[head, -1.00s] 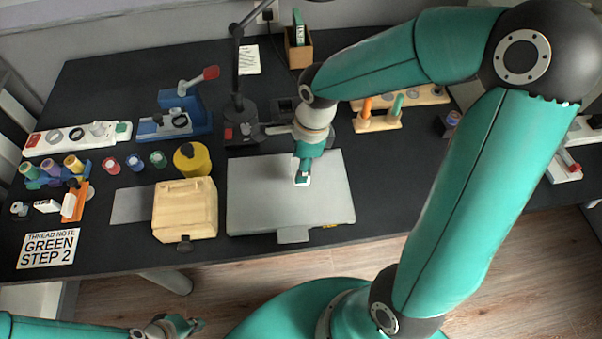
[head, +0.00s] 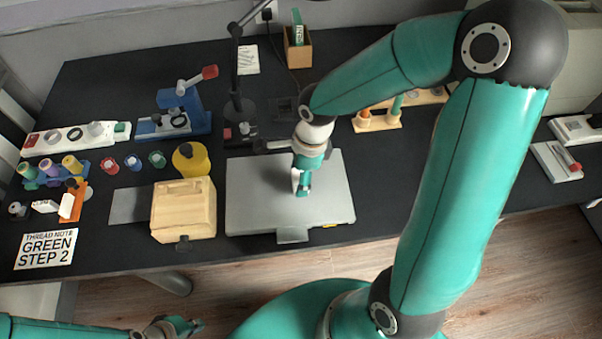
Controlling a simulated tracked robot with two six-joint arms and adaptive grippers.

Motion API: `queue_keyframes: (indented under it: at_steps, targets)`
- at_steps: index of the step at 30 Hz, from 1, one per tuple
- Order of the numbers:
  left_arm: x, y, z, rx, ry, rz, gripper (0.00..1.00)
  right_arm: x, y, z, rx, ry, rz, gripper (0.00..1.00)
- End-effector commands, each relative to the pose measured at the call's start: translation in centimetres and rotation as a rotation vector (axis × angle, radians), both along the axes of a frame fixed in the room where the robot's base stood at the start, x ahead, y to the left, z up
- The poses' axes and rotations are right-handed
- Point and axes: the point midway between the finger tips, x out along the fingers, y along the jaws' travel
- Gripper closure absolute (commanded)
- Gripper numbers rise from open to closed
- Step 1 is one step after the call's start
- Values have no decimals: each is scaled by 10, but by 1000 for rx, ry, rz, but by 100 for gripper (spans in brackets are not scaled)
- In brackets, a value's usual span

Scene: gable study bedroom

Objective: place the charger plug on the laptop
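The laptop (head: 327,207) is a closed light-grey slab lying flat on the dark desk, in the middle of the head view. My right gripper (head: 301,191) points down over the middle of the laptop, its tips at or just above the lid. A small white piece (head: 295,180) shows at the left side of its fingertips. It may be the charger plug, but I cannot tell whether it is held, and the gap between the fingers is hidden. My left gripper (head: 178,328) is low at the bottom left, away from the desk; its opening is unclear.
A wooden box (head: 183,213) and a yellow container (head: 192,160) stand left of the laptop. A dark lamp (head: 238,108) rises behind it. A wooden rack (head: 378,122) stands behind right. Spools (head: 73,166) and a note card (head: 46,249) are at the far left.

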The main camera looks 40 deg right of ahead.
Motion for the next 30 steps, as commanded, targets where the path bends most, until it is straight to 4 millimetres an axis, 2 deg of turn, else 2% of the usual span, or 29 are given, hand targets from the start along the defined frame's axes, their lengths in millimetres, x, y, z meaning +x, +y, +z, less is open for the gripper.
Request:
queue_keyframes:
  at_steps: [7, 11, 14, 24, 30]
  targets:
    - [0, 0, 2, 0, 0, 0, 100, 0, 0, 2, 0, 0, 0, 36]
    - [0, 0, 4, 0, 0, 0, 100, 0, -1, 9, -1, -2, -1, 36]
    - [0, 0, 5, 0, 0, 0, 100, -1, -3, 24, -2, -5, -3, 36]
    - [0, 0, 11, 0, 0, 0, 100, -6, -12, 92, -1, -6, -2, 36]
    - [0, 0, 12, 0, 0, 0, 100, -9, -15, 115, 0, -1, -1, 36]
